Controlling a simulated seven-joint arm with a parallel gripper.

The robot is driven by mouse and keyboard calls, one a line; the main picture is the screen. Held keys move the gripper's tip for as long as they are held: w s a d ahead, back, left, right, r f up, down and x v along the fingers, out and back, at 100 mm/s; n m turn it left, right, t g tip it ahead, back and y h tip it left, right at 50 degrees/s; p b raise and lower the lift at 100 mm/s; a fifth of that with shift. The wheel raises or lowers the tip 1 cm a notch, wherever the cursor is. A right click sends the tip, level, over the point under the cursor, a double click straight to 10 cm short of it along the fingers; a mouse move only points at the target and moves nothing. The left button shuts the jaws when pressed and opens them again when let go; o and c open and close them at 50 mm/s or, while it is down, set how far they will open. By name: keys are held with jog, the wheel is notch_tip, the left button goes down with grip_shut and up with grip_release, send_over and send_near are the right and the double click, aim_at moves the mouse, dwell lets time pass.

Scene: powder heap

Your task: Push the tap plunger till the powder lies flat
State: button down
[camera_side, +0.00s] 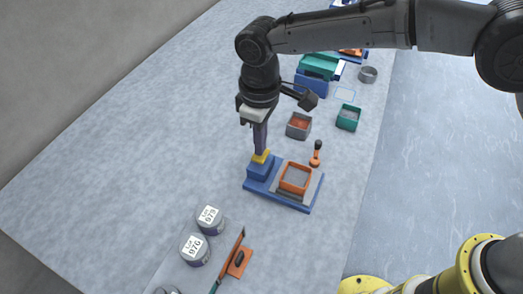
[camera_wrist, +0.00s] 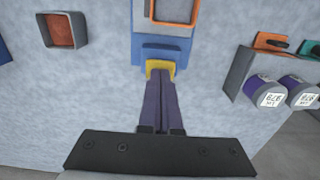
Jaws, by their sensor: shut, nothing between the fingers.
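An orange square frame (camera_side: 283,186) sits on a grey plate on the base, right of the plunger. Its inside looks pale grey; the powder's shape is too small to make out.
A grey bin (camera_side: 298,126) with orange-brown contents and a teal bin (camera_side: 348,118) stand behind. An orange-handled tool (camera_side: 316,154) stands close to the base. Cans (camera_side: 210,219) and an orange scraper-like tool (camera_side: 240,260) lie nearer. The table left of my gripper is clear.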

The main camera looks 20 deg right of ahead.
jog(key=shift+f, duration=0.25)
jog(key=shift+f, duration=0.75)
jog(key=shift+r, duration=1.5)
jog(key=shift+f, duration=1.5)
jog(key=shift+r, duration=1.5)
